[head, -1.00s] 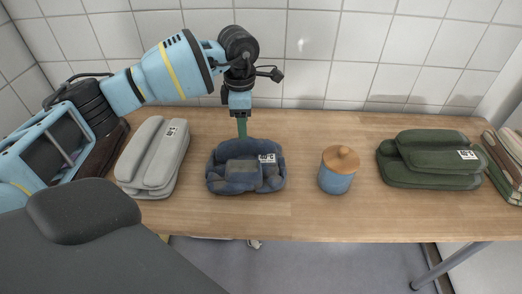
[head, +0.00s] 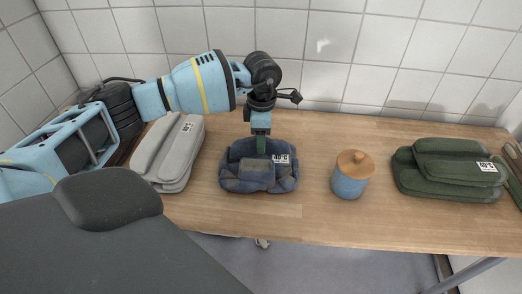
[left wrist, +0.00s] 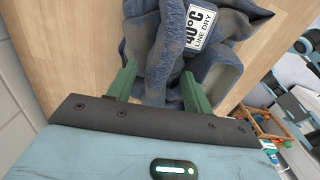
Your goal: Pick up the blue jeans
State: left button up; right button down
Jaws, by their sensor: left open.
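The folded blue jeans (head: 240,182) lie on the wooden table in front of my left arm, with a white care tag showing. In the left wrist view the jeans (left wrist: 150,45) fill the upper middle, and the tag reads 40°C, line dry. My left gripper (head: 262,146) points down at the back edge of the jeans. Its two green fingers (left wrist: 158,90) are apart, with blue cloth showing between and beyond them. Whether the fingertips touch the cloth I cannot tell. My right gripper is not in view.
A grey folded garment (head: 170,152) lies left of the jeans. A blue jar with a wooden lid (head: 350,180) stands to the right. A dark green folded garment (head: 440,178) lies farther right. The table (head: 290,215) is bare between them; a tiled wall (head: 330,50) rises behind.

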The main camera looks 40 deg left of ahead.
pick_arm(q)
jog(key=shift+f, duration=0.85)
grip_shut()
